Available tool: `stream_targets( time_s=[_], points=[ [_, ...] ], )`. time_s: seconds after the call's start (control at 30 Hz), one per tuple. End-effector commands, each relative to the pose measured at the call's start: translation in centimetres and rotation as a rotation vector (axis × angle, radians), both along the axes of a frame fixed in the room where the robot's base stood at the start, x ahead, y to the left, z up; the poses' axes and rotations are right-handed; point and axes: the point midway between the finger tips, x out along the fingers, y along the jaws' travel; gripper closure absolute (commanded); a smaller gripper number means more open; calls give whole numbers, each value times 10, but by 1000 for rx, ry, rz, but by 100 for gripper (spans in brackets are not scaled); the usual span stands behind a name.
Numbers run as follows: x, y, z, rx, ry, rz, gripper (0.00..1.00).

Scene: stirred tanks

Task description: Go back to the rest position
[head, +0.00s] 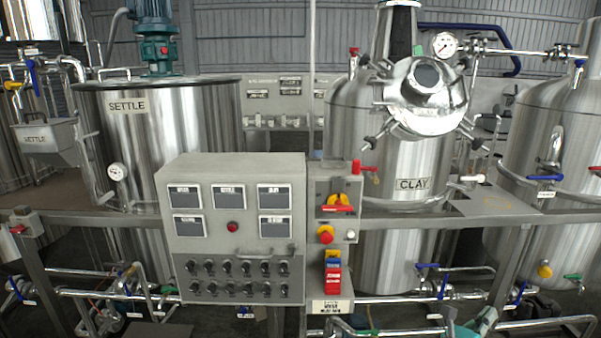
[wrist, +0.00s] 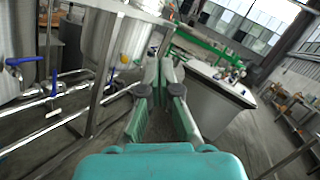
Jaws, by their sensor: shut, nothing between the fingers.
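My gripper (wrist: 166,68) shows in the wrist view, with its teal body at the bottom and its two grey-green fingers pointing up the picture. The fingers are shut with nothing held between them. They are in free air, with a grey floor and a grey-sided bench behind them.
The head view shows the SETTLE tank (head: 205,130), the CLAY tank (head: 385,245) and a grey control panel (head: 232,250) in front. Pipes with blue-handled valves run low.

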Motion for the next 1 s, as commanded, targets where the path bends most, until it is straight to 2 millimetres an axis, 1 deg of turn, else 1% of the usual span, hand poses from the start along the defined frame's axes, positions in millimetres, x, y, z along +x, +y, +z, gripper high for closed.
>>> stream_targets(
  time_s=[0.03,0.1,0.3,0.43,0.7,1.0],
  points=[
    [-16,9,-12,-52,54,5,100],
    [-35,21,-22,-131,126,12,100],
    [-90,60,-46,-364,335,40,100],
    [-127,86,-59,-518,472,61,100],
    [-201,142,-79,-850,751,118,100],
    [-284,199,-92,-1239,1044,195,100]
  ],
)
